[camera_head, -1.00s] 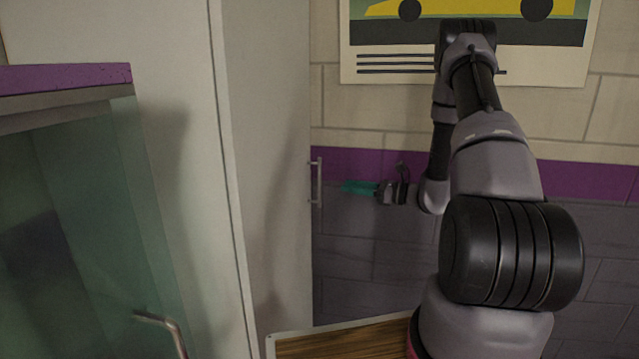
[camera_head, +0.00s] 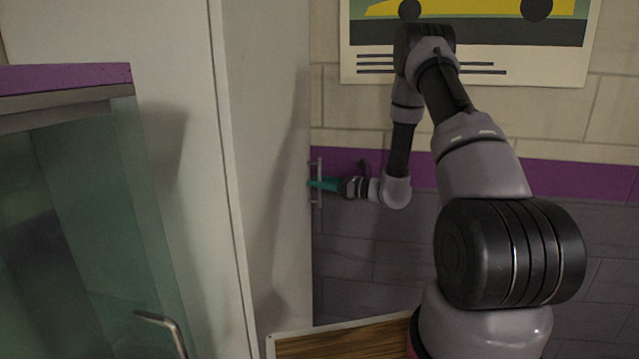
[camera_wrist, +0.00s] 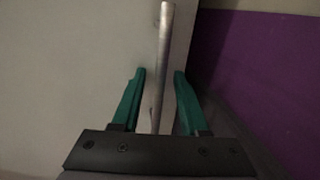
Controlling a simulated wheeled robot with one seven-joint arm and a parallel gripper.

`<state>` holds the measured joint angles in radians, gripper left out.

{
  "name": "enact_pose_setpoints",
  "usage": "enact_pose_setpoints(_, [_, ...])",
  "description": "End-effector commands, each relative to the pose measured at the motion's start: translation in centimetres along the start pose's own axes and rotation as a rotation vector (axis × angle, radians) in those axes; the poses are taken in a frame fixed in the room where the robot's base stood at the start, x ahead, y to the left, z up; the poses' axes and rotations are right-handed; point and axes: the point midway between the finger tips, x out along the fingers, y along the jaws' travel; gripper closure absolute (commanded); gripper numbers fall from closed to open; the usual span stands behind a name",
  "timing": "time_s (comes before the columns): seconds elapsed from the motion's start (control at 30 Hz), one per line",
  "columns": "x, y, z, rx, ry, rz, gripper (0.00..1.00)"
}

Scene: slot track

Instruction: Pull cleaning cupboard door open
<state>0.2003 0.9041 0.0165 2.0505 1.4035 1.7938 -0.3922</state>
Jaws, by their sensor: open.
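The cleaning cupboard door (camera_head: 268,120) is a tall pale panel left of my arm in the head view; it also fills the left of the wrist view (camera_wrist: 70,65). A vertical metal bar handle (camera_head: 318,168) stands out from its right edge. My gripper (camera_head: 314,184) has teal fingers and is at the handle's middle height. In the wrist view the handle (camera_wrist: 165,45) runs between the two open fingers of my gripper (camera_wrist: 158,82). I see a gap between each finger and the bar. The door looks closed.
A glass-fronted cabinet (camera_head: 90,200) with a purple top and its own handle (camera_head: 163,325) stands at the left. A wooden board (camera_head: 340,343) lies low in front. The tiled wall with a purple band (camera_head: 470,178) and a car poster (camera_head: 470,65) is at the right.

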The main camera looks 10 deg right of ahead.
Motion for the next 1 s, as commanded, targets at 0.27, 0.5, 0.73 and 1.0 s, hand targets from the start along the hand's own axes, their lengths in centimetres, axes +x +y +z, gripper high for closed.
enact_pose_setpoints(0.27, [-0.03,0.01,0.01,0.000,0.000,0.000,1.00])
enact_pose_setpoints(0.5, [-0.04,0.00,0.02,0.000,0.000,0.000,1.00])
enact_pose_setpoints(0.73, [-0.04,0.00,0.02,0.000,0.000,0.000,1.00])
enact_pose_setpoints(1.0, [-0.04,-0.01,0.03,0.000,0.000,0.000,1.00])
